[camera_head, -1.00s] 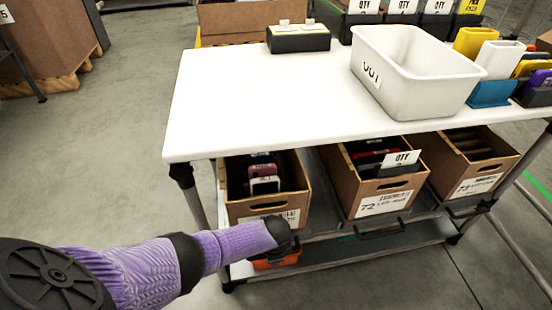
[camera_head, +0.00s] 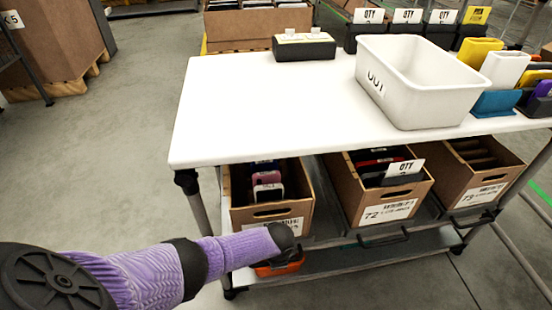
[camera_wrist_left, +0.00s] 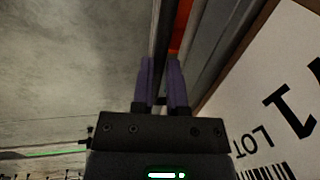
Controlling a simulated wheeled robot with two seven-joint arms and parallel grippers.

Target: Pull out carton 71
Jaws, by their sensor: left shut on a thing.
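The left brown carton (camera_head: 270,214) on the lower shelf stands tilted, with several upright items inside. Its front label is partly hidden by my left gripper in the head view, so its number is not readable there. In the left wrist view a white label (camera_wrist_left: 285,105) with a large 1, "LOT" and a barcode is close on the right. My left gripper (camera_head: 292,246) is at the carton's lower front right. In the wrist view its purple fingers (camera_wrist_left: 161,68) are shut around a dark bar (camera_wrist_left: 159,35), seemingly the tray handle. My right gripper is not in view.
Carton 72 (camera_head: 390,205) and carton 73 (camera_head: 484,186) stand to the right, with a black handle (camera_head: 384,239) in front of carton 72. The white tabletop (camera_head: 260,110) overhangs them and carries a white bin (camera_head: 415,105). An orange object (camera_head: 278,268) lies below. Floor at left is open.

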